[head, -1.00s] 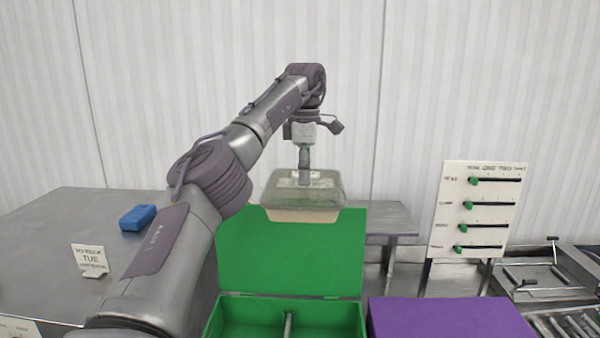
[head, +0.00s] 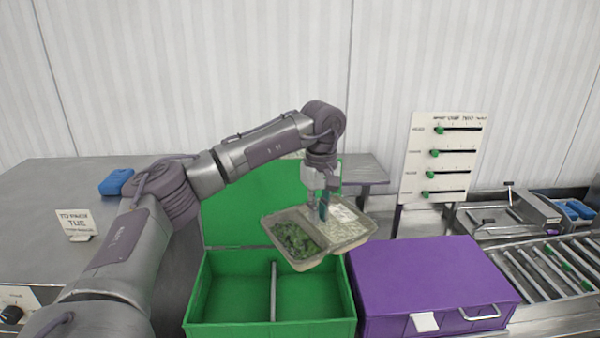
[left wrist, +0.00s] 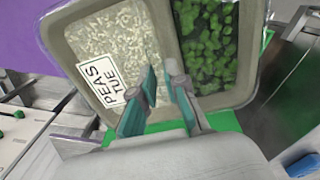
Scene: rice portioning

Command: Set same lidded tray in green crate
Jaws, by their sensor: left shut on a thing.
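The lidded tray (head: 345,243) hangs tilted in the head view, above the right back part of the green crate (head: 230,329). It holds white rice in one half and green peas in the other. My left gripper (head: 325,205) is shut on the tray at its middle. In the left wrist view the tray (left wrist: 65,50) fills the top, with a "PEAS TUE" label (left wrist: 108,88) on the rice side and the fingers (left wrist: 162,85) between the halves. The crate's lid (head: 235,200) stands open, and a divider (head: 273,290) splits its inside. My right gripper is not in view.
A closed purple crate (head: 430,275) stands right beside the green one. A slider board (head: 443,155) stands behind it, with a roller conveyor (head: 550,265) at right. A blue block (head: 115,182) and a "TUE" sign (head: 76,225) are on the left table.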

